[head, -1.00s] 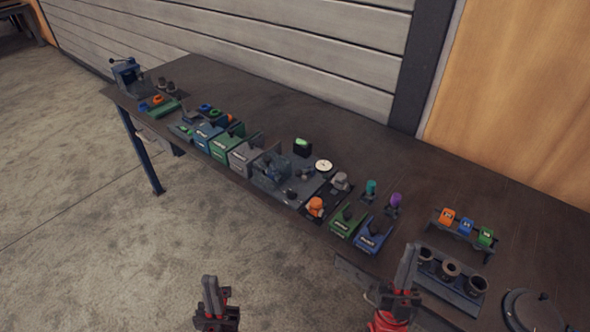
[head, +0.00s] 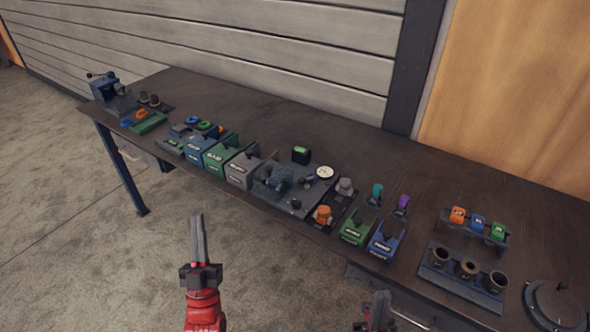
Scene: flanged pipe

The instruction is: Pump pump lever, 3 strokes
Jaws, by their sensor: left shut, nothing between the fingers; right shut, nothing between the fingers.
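A grey plate (head: 313,191) at the middle of the bench's front edge carries a dark flanged pipe assembly (head: 278,178) and a white round gauge (head: 325,172). I cannot make out a pump lever for certain at this size. My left gripper (head: 198,238) is shut and empty, pointing up over the floor in front of the bench, apart from everything. My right gripper (head: 380,306) is shut and empty at the bottom edge of the head view, in front of the bench. Most of the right arm is out of view.
Labelled bins (head: 221,157) line the front edge left of the plate; green (head: 358,230) and blue (head: 385,240) bins stand right of it. A vise (head: 108,92) is at the far left. A cup rack (head: 461,270) is at right. The bench's back is clear.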

